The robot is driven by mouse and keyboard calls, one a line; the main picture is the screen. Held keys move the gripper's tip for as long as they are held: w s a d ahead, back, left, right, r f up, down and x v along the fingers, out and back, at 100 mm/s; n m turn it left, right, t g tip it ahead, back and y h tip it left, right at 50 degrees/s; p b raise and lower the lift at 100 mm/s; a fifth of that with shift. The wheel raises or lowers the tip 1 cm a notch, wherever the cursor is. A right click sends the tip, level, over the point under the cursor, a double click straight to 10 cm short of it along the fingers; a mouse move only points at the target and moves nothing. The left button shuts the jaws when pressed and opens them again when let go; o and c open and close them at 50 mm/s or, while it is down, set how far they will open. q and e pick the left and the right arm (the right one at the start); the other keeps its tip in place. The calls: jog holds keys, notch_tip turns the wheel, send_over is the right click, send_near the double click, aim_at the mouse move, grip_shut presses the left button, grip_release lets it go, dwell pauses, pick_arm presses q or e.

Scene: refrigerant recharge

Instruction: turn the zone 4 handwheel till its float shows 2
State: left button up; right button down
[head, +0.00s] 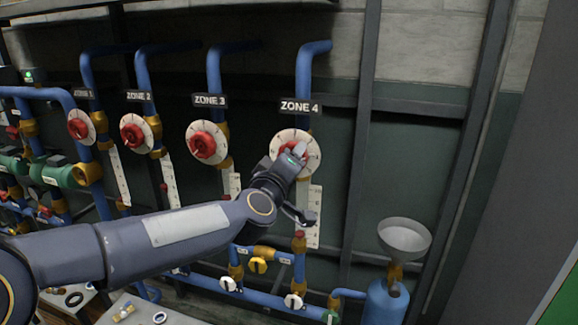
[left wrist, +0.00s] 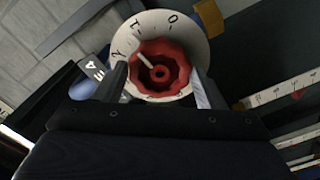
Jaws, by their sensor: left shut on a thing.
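The zone 4 handwheel (left wrist: 174,77) is a red knob on a round white dial (left wrist: 188,24), under the ZONE 4 label (head: 300,107). My left gripper (head: 296,156) reaches it from the front and is shut on it. In the left wrist view the fingers (left wrist: 160,88) flank the red wheel on both sides. Its white pointer line lies between 1 and 2 on the dial, nearer 2. The white float scale (head: 314,204) hangs below the dial, partly behind my gripper. A scale (left wrist: 285,91) with a small red mark shows in the wrist view; its reading is too small to tell.
Similar handwheels for zone 3 (head: 203,145), zone 2 (head: 137,133) and zone 1 (head: 80,127) stand left on blue pipes. Yellow valves (head: 257,265) sit below. A grey funnel (head: 404,237) over a blue cylinder (head: 385,303) is at lower right.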

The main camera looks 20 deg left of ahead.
pick_arm(q)
jog(key=n+b, duration=0.1)
jog(key=n, duration=0.2)
jog(key=shift+f, duration=0.1)
jog(key=n+b, duration=0.3)
jog(key=n, duration=0.2)
dwell(0.4)
jog(key=o, duration=1)
jog(key=shift+c, duration=0.2)
